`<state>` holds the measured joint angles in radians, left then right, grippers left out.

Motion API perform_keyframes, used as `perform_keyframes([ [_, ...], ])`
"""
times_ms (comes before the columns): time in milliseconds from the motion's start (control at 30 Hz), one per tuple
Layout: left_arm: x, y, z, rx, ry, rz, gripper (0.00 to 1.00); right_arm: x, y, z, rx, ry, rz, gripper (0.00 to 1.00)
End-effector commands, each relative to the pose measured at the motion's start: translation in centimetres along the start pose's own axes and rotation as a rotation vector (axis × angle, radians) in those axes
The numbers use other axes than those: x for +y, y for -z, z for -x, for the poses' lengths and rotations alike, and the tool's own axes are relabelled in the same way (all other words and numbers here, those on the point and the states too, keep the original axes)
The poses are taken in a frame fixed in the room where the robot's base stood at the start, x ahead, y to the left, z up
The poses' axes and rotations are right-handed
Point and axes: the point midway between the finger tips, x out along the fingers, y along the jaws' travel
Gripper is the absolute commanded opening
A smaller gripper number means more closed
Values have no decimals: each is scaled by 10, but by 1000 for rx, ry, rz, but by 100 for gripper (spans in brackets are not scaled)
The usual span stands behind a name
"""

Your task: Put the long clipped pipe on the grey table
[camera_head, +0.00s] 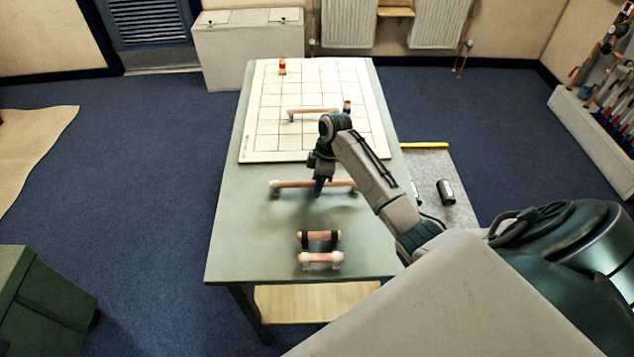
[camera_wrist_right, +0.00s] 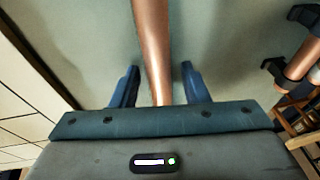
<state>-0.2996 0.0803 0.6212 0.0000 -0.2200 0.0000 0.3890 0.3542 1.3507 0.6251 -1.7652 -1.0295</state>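The long clipped pipe (camera_head: 292,184) is a copper tube with dark grey clips at its ends. It appears to rest on the grey table (camera_head: 240,235), just in front of the white gridded board. My right gripper (camera_head: 318,188) is down at the middle of this pipe. In the right wrist view the pipe (camera_wrist_right: 152,45) runs between the two blue fingers of the gripper (camera_wrist_right: 159,68), with a visible gap on each side. The fingers are open. My left gripper is not in view.
Two short pipes, one with black clips (camera_head: 320,236) and one with pale ends (camera_head: 320,258), lie near the table's front. The gridded board (camera_head: 270,130) holds another pipe (camera_head: 312,111) and a small red-and-white item (camera_head: 282,66). The table's left front is clear.

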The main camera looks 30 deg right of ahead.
Motion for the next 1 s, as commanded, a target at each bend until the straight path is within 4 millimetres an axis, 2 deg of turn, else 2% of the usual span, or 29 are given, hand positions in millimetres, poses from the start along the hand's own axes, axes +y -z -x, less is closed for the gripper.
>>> perform_keyframes([
  [233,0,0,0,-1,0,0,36,0,0,3,0,-1,0,41],
  [333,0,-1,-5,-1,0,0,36,1,0,12,1,-4,2,41],
  [700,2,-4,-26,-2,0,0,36,2,0,87,0,-5,2,41],
  [767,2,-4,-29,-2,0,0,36,1,0,98,0,-4,1,41],
  [800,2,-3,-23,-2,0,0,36,0,1,107,0,-3,0,41],
  [1000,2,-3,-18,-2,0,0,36,0,1,121,1,0,0,41],
])
